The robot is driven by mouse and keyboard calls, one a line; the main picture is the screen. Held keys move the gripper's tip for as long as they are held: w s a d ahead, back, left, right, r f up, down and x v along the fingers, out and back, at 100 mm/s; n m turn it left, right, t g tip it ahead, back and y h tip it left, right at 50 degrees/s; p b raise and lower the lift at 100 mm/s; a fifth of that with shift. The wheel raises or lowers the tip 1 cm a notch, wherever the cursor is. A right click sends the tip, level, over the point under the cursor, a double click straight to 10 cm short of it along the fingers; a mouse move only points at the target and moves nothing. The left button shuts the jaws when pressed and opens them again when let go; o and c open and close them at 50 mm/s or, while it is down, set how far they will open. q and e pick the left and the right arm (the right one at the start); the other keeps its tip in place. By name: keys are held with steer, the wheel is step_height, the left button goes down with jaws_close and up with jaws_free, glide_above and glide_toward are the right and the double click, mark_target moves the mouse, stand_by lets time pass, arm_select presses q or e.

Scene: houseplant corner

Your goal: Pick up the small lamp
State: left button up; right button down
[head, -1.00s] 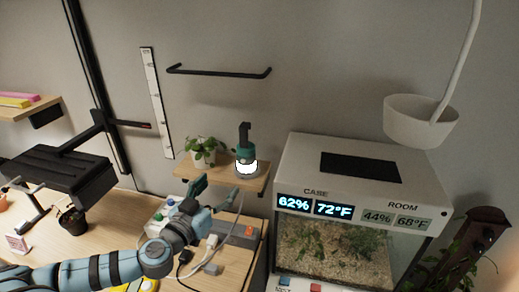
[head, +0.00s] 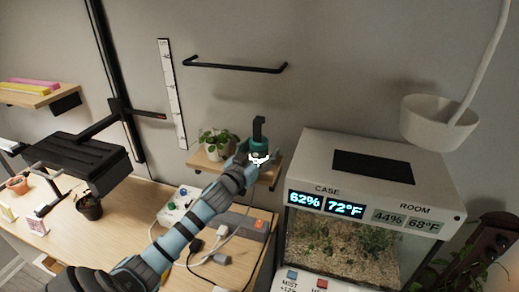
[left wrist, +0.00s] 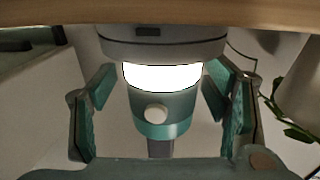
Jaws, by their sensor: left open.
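The small lamp (head: 259,144) stands on the small wall shelf (head: 208,168). It has a teal body, a lit white band, a grey base and a dark upright piece on top. In the left wrist view the lamp (left wrist: 160,122) appears upside down, between the two finger pads. My left gripper (head: 255,158) is in front of the lamp and hides part of its lower half. Its fingers are open, one on each side of the lamp, with a gap visible on both sides. My right gripper is out of view.
A potted plant (head: 216,142) stands left of the lamp on the same shelf. A black wall bar (head: 235,66) is above. The glass case with displays (head: 375,180) is close on the right. A power strip (head: 240,221) with cables lies on the desk below.

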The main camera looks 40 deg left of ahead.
arm_select(q)
steer(key=shift+s, duration=0.2)
steer(key=c, duration=1.4)
